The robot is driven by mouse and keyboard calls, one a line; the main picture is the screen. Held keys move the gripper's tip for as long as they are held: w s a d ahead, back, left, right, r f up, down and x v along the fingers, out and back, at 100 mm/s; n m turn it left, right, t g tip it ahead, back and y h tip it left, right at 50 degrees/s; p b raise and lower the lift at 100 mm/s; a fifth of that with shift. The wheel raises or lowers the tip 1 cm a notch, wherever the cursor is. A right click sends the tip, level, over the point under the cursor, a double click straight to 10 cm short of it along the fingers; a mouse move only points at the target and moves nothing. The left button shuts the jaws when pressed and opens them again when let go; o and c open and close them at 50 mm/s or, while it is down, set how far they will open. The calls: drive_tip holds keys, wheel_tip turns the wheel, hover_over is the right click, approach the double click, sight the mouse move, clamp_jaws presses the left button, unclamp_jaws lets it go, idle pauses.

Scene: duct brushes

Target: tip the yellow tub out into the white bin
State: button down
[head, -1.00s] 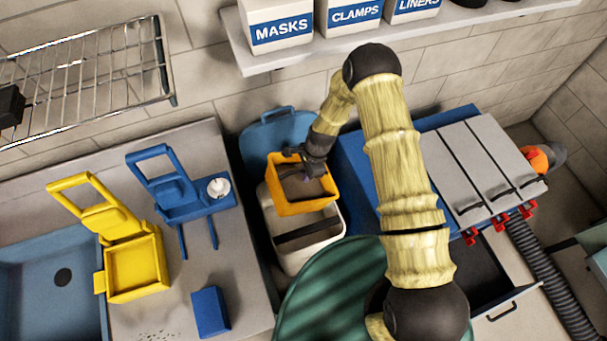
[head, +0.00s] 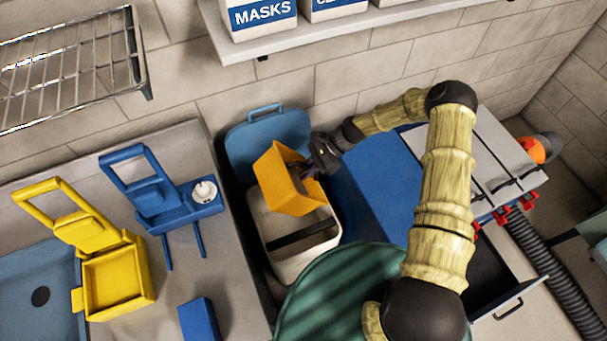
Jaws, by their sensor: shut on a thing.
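The yellow-orange tub (head: 284,181) is held in the air over the white bin (head: 277,262). It is tilted steeply, and its underside or outer wall faces the camera, so its inside is mostly hidden. My gripper (head: 313,168) is shut on the tub's right-hand rim; the fingertips are partly hidden. The white bin stands open below, with a dark strip (head: 303,234) across its opening. Its blue lid (head: 268,138) is raised behind it. I cannot tell what lies in the bin.
A counter on the left holds a yellow caddy (head: 117,281), a blue stand (head: 190,202) and a blue block (head: 198,320). A round green surface (head: 330,300) is close in front of the bin. A blue cart top (head: 375,195) is to the right. A shelf (head: 310,42) hangs above.

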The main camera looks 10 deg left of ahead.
drive_tip(key=shift+w+d+f+g+y+b, duration=0.15)
drive_tip(key=shift+f+y+b, duration=0.15)
drive_tip(key=shift+b, duration=0.15)
drive_tip(key=shift+w+d+f+g+y+b, duration=0.15)
drive_tip(key=shift+f+y+b, duration=0.15)
drive_tip(key=shift+b, duration=0.15)
wheel_tip(320, 180, down, 2)
drive_tip(key=g+y+b, duration=0.1)
drive_tip(key=y+b, duration=0.1)
drive_tip(key=b, duration=0.3)
drive_tip(key=shift+f+b, duration=0.1)
drive_tip(key=shift+b, duration=0.2)
drive_tip(key=shift+d+f+g+y+b, duration=0.15)
drive_tip(key=shift+g+y+b, duration=0.3)
drive_tip(key=shift+b, duration=0.3)
